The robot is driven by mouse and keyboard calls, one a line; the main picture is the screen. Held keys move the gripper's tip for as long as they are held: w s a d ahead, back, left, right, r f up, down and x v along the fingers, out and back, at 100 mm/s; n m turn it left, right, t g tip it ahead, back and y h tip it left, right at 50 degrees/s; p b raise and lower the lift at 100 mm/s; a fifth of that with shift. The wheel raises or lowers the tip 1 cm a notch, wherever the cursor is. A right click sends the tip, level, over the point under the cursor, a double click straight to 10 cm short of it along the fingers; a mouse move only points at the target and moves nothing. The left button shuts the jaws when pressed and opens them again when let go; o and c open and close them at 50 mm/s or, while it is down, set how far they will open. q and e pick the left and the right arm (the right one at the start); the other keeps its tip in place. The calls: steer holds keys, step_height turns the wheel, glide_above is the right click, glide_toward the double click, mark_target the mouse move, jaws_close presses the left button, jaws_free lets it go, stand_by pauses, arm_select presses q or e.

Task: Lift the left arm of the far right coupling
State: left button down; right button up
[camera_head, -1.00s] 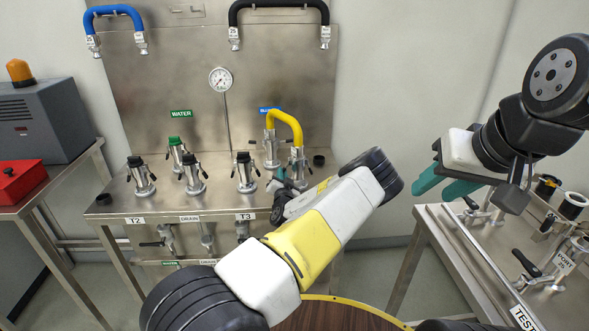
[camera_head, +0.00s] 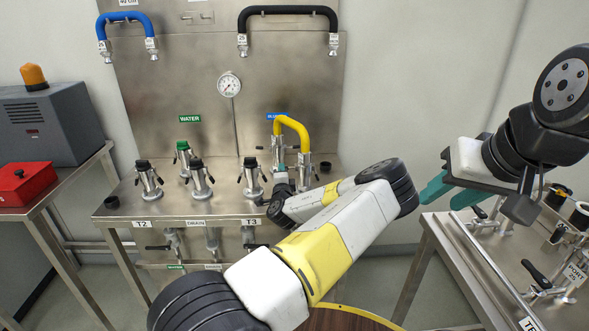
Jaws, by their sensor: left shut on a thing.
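The far right coupling (camera_head: 305,171) stands at the right end of the steel bench, under the front end of the yellow hose (camera_head: 295,125). My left gripper (camera_head: 284,172) is at the left side of this coupling, reaching in from the front. It is shut on the coupling's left arm, which is mostly hidden by the fingers and wrist. I cannot tell the arm's exact angle. My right gripper (camera_head: 450,193) is open and empty, in the air above the right-hand table, its teal fingers pointing left.
Other couplings with dark levers stand on the bench (camera_head: 225,200), to the left, one with a green cap (camera_head: 183,150). A gauge (camera_head: 229,85) and blue (camera_head: 125,17) and black (camera_head: 287,12) hoses are on the back panel. A steel table (camera_head: 440,228) with fittings stands right.

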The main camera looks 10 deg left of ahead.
arm_select(q)
steer(key=shift+d+r+m, duration=0.1)
steer(key=shift+r+m, duration=0.4)
steer(key=shift+m, duration=0.6)
steer(key=c, duration=1.8)
jaws_free()
